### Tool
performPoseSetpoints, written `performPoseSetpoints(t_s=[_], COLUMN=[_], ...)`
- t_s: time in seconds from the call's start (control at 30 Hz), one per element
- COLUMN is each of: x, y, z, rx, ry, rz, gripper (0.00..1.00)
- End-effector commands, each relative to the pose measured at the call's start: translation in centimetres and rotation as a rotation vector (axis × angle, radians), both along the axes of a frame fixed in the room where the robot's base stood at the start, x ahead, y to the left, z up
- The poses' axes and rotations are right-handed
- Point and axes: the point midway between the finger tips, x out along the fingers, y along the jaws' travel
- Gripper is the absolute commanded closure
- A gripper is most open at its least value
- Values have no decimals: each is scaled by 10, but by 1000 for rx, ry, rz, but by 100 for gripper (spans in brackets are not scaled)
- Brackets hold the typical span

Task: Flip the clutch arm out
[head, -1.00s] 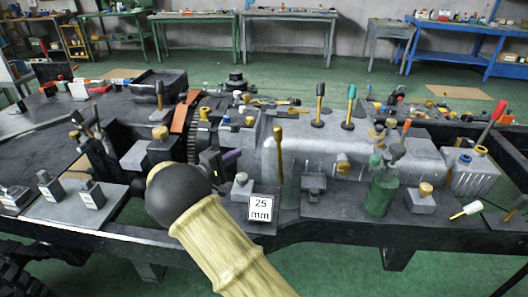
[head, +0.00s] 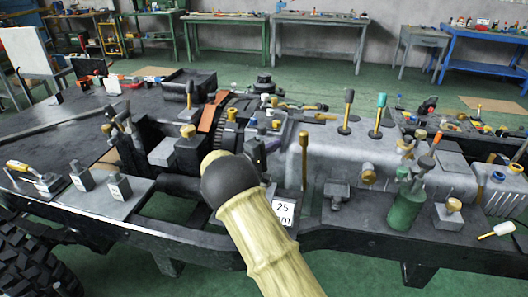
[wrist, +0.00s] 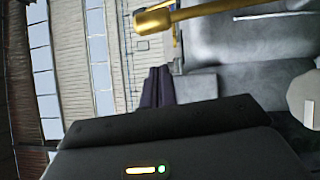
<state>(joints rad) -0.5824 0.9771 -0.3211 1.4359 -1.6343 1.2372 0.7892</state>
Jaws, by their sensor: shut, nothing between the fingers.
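A slim upright brass-coloured lever (head: 303,163) stands at the near side of the grey gearbox housing; it looks like the clutch arm, but I cannot be sure. In the wrist view a brass rod (wrist: 185,17) with a thicker end crosses the top, probably this lever. My gripper (wrist: 158,76) shows there as two dark fingers side by side, shut and empty, below the rod with a visible gap in the picture. In the head view my forearm and its dark round joint hide most of the gripper, so its distance from the lever is unclear.
The grey housing (head: 330,150) carries several upright levers. A green bottle-shaped part (head: 405,208) and a grey block with a brass knob (head: 448,214) stand to the right. Weights (head: 118,187) sit on the left plate.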

Motion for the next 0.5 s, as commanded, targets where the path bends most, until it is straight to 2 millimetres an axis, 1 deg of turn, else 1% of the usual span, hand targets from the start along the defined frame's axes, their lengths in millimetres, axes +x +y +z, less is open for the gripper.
performPoseSetpoints(t_s=[0.03, 0.1, 0.3, 0.5], x=[6, 13, 9, 8], y=[-8, -18, -47, -56], z=[1, 2, 5, 5], rx=[1, 1, 0, 1], ry=[0, 0, 1, 1], rz=[-3, -3, -3, 0], gripper=[100, 100, 100, 100])
